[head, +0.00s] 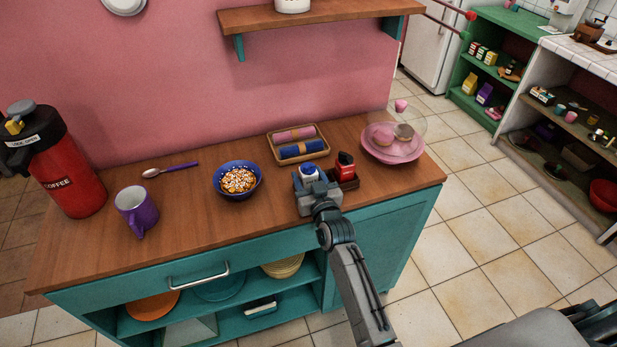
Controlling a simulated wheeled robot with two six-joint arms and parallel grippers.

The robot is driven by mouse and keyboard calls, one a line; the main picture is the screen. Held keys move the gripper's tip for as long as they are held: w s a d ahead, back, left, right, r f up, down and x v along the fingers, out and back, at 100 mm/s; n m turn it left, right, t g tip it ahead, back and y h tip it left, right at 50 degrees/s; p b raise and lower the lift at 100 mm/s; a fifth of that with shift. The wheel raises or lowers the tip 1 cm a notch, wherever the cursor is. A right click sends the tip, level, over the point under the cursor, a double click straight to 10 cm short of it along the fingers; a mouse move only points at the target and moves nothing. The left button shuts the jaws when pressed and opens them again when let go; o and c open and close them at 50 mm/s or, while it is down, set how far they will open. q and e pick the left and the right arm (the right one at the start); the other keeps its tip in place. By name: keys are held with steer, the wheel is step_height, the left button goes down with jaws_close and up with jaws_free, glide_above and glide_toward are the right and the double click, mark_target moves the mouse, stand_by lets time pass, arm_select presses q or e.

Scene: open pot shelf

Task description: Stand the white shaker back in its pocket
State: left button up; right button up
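The white shaker (309,171) shows a blue-and-white top just beyond my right gripper (311,180), left of the small dark wooden caddy (349,184). My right gripper is low over the counter, and its fingers lie close around the shaker. The gripper hides the shaker's lower part, so I cannot tell whether the fingers are closed on it or whether it touches the counter. A red shaker (345,161) with a dark top stands in the caddy. The caddy's other pocket is mostly hidden. My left gripper is out of view.
A tray with rolled cloths (298,148) lies behind the gripper. A pink plate with a clear dome (393,152) stands right. A blue bowl (238,180), spoon (171,169), purple mug (138,212) and red coffee flask (67,173) stand left. The counter (200,225) is clear in front.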

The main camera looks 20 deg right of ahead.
steer(key=shift+o, duration=1)
steer(key=shift+s+f, duration=0.15)
steer(key=shift+s, duration=0.05)
steer(key=s+b, duration=0.3)
steer(key=s, duration=0.7)
steer(key=shift+s+d, duration=0.15)
steer(key=shift+s, duration=0.05)
